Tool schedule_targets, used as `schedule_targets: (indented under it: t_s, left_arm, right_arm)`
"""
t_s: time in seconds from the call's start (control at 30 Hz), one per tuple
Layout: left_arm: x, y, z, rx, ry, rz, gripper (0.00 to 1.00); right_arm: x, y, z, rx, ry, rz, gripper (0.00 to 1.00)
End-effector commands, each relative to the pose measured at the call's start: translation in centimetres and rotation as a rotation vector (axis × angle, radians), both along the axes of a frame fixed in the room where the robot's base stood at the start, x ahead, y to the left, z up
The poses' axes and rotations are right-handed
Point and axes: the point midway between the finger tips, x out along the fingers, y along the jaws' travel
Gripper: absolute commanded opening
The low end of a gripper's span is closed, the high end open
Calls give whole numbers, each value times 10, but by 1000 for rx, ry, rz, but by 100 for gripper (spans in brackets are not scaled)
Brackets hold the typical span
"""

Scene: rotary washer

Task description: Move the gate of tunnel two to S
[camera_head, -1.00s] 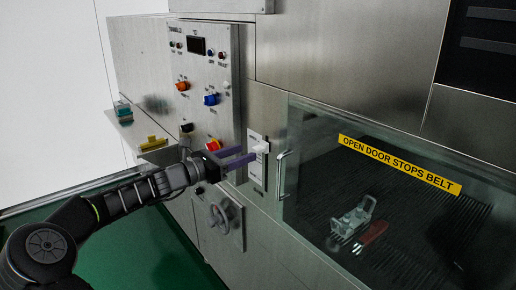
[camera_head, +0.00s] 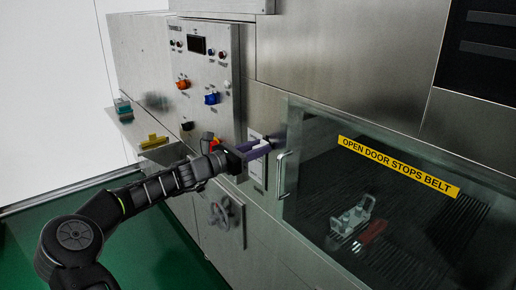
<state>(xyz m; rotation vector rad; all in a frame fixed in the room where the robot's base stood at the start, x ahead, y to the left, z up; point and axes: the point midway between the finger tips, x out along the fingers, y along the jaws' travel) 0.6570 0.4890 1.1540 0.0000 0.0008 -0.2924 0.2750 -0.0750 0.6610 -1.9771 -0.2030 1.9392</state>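A narrow light plate (camera_head: 257,181) with a white lever handle is fixed to the steel wall, left of the glass door; I take it for the gate control. My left gripper (camera_head: 263,146) is at the upper part of this plate, its purple fingers apart and pointing right. The fingers cover most of the white handle, and I cannot tell whether they touch it. The markings on the plate are too small to read. My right gripper is not in view.
A control panel (camera_head: 206,120) with knobs and buttons is above and left of the gripper. A door handle (camera_head: 282,172) stands out close to the right. A handwheel (camera_head: 219,214) is below. Behind the glass, a grey part (camera_head: 352,215) lies on the dark belt.

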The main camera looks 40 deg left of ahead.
Motion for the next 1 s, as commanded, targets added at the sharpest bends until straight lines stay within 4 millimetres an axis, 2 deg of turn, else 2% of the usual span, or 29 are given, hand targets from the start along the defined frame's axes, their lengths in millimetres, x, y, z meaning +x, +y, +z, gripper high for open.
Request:
schedule_targets:
  t_s: [0.03,0.37,1.0]
  left_arm:
    - [0,0,0,0,0,0,26]
    - [0,0,0,0,0,0,0]
    - [0,0,0,0,0,-1,0]
  right_arm:
    - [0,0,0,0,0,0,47]
    - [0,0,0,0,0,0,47]
    - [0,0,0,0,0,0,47]
